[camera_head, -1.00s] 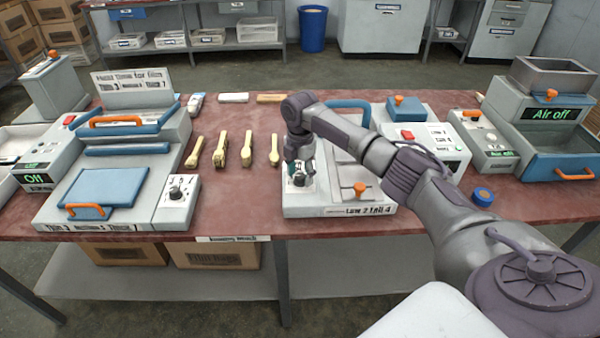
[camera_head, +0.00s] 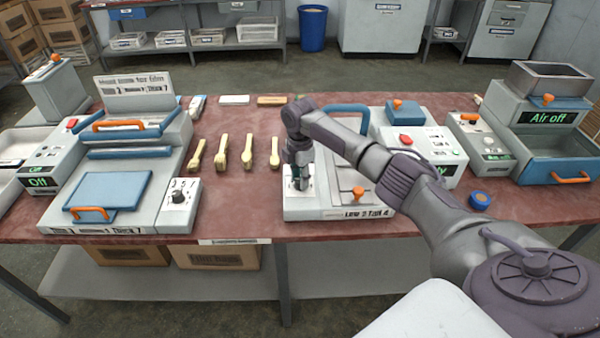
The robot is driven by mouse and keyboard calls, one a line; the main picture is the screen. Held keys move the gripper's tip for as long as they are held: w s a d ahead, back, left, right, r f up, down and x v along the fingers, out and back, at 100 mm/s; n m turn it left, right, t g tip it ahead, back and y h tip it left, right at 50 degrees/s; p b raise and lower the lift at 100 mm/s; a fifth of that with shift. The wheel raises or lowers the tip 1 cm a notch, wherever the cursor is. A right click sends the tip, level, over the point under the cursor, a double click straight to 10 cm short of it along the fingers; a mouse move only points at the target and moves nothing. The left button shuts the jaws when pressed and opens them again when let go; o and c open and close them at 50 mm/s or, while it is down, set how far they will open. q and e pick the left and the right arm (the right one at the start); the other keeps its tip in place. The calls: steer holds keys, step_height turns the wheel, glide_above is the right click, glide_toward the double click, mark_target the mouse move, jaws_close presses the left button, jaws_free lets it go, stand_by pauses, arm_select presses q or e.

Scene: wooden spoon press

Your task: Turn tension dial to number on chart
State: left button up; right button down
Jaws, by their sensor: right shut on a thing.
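My right gripper (camera_head: 299,182) points down at the left panel of the middle machine (camera_head: 303,213). It is shut on the dial there, and its fingers hide most of that dial. A small chart label (camera_head: 366,213) on the machine's front edge seems to read "Low 2 Tall 4". A second dial (camera_head: 178,197) with numbers around it stands free on the left machine (camera_head: 150,226), whose front label ends in "Thick 7". My left gripper is not in view.
Several wooden spoons or forks (camera_head: 247,152) lie on the red table between the two machines. An orange-knobbed lever (camera_head: 358,192) stands right of my gripper. A blue round item (camera_head: 480,199) lies farther right. Bare table (camera_head: 240,215) shows left of the middle machine.

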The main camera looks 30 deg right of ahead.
steer(key=m+p, duration=0.4)
steer(key=m, duration=0.1)
steer(key=shift+r+m, duration=0.2)
steer(key=shift+m, duration=0.1)
steer(key=m+p, duration=0.3)
steer(key=m, duration=0.3)
steer(key=m+p, duration=0.2)
steer(key=m, duration=0.4)
steer(key=shift+m+p, duration=0.3)
steer(key=m+p, duration=0.1)
steer(key=m, duration=0.4)
steer(key=shift+f+m, duration=0.15)
steer(key=shift+m, duration=0.55)
steer(key=c, duration=0.8)
jaws_free()
